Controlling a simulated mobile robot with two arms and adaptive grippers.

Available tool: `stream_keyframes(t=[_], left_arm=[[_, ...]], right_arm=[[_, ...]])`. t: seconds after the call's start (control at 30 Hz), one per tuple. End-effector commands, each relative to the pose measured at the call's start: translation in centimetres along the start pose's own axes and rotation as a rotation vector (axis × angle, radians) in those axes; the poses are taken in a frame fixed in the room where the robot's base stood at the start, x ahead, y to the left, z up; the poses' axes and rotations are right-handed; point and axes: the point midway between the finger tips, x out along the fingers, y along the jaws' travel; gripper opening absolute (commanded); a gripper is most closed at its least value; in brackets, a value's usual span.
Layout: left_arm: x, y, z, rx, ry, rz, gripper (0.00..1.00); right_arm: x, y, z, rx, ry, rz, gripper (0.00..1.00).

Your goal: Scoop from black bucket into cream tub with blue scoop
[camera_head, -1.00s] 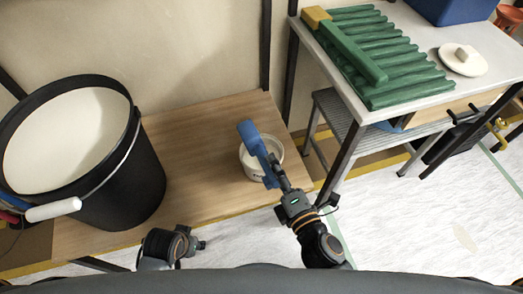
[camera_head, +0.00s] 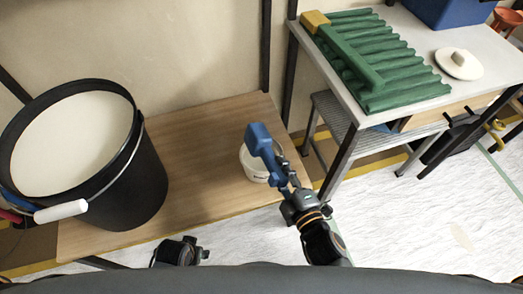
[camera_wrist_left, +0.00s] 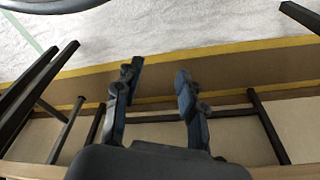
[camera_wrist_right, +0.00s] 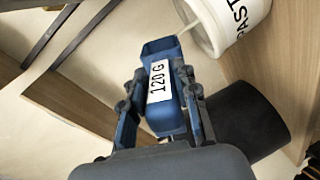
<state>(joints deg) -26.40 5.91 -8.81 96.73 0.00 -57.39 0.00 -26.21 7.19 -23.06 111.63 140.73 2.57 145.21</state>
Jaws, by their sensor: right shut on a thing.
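The black bucket (camera_head: 125,190) stands at the left of the wooden table, full of pale paste (camera_head: 72,143). The cream tub (camera_head: 252,165) stands near the table's right end; its lettered side shows in the right wrist view (camera_wrist_right: 243,25). My right gripper (camera_head: 288,188) is shut on the blue scoop (camera_head: 262,142), holding it over the tub and partly hiding it. In the right wrist view the scoop (camera_wrist_right: 160,112) bears a "120 G" label, and a pale strand runs between its lip and the tub. My left gripper (camera_wrist_left: 160,75) is open and empty, low at the table's front edge.
The wooden table (camera_head: 200,135) is bare between bucket and tub. The bucket's handle with a white grip (camera_head: 62,211) hangs at its front. A pale table at the right holds a green ribbed rack (camera_head: 375,60) and a white plate (camera_head: 460,65).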

Motion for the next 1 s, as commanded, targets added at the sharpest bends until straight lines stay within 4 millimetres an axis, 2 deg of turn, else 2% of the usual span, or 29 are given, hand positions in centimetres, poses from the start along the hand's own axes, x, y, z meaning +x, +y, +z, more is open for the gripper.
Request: stream_keyframes(t=[0.6,1.0], left_arm=[[3.1,0.2,2.8,0.005,-0.023,0.003,0.4],[4.2,0.3,4.0,0.007,-0.032,0.004,0.4]], right_arm=[[0.2,-0.2,0.9,0.245,-0.004,-0.015,0.0],[0.2,-0.4,1.2,0.331,-0.004,-0.02,0.0]])
